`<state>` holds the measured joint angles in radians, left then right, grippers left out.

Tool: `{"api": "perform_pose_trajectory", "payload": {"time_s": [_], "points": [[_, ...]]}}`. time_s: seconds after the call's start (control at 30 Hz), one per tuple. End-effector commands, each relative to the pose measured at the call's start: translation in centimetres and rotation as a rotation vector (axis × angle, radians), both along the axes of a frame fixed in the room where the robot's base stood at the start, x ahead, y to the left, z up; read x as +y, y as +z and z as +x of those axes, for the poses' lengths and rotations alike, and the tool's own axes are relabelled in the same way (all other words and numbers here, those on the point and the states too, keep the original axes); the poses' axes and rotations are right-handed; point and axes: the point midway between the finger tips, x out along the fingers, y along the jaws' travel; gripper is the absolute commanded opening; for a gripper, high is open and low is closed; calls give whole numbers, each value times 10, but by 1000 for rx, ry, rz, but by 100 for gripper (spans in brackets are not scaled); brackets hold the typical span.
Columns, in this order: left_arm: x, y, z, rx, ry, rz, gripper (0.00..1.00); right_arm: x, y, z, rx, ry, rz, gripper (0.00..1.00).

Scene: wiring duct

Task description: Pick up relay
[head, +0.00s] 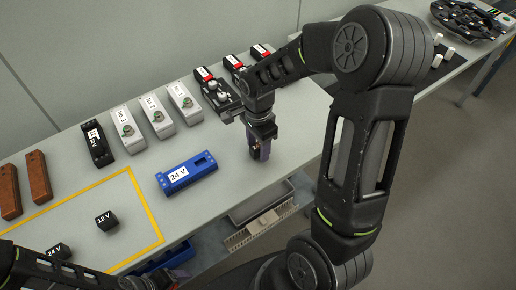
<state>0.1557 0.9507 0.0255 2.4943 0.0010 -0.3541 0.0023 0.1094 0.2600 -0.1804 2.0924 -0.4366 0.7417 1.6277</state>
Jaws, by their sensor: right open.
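Two small black cubes that look like relays are on the table at the left. One marked "12 V" (107,221) lies inside the yellow-taped area, and one marked "24 V" (58,251) lies nearer the front, partly close to my left arm. My right gripper (260,151) points down over the table near its front edge, right of the blue "24 V" block (187,173) and apart from both cubes. It is open; a purplish part shows at its fingertips, too small to identify.
A black "12 V" block (98,144) stands behind the blue one. Several white numbered boxes (157,116) and black-and-red devices (205,77) line the back. Brown blocks (39,177) stand far left. Yellow tape (146,206) marks the area. Bins (265,205) sit below the table edge.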

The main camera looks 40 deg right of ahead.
Motion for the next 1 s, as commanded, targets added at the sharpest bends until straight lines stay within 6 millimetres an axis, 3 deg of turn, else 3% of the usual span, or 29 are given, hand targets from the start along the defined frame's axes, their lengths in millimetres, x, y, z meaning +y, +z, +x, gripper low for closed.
{"api": "perform_pose_trajectory", "payload": {"time_s": [0.43, 1.0], "points": [[0, 0, 0, 0, 0, 0, 75, 0, 0, 0, 0, 0, 0, 51], [0, 0, 0, 0, 0, 0, 75, 0, 0, 0, 0, 0, 0, 5]]}}
